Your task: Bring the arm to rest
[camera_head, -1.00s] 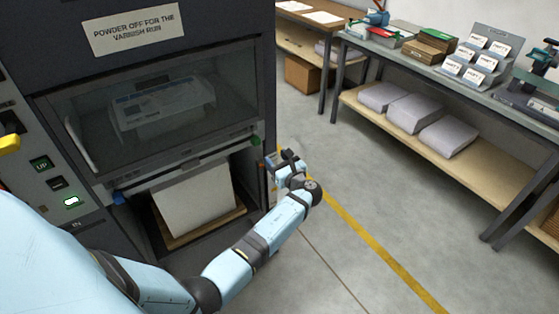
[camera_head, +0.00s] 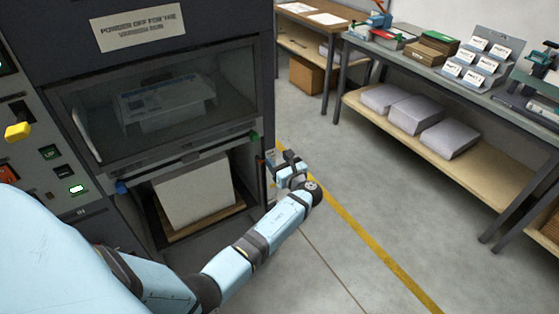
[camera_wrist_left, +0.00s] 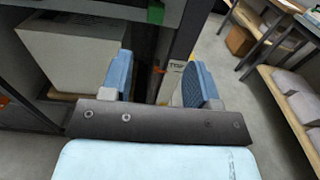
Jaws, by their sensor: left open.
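My left arm (camera_head: 245,251) reaches out from the lower left in the head view. My left gripper (camera_head: 279,160) is at its far end, in front of the right edge of the dark machine (camera_head: 259,120). In the left wrist view the gripper (camera_wrist_left: 160,82) shows two blue fingers standing wide apart with nothing between them. Behind the fingers are the machine's dark post and the floor. My right gripper is not in these views.
A white stack (camera_head: 195,193) sits on a wooden board in the machine's lower bay. A control panel (camera_head: 50,152) with a lit green button is at left. A workbench (camera_head: 440,72) with grey bundles (camera_head: 415,113) on its shelf stands at right. Floor between is clear.

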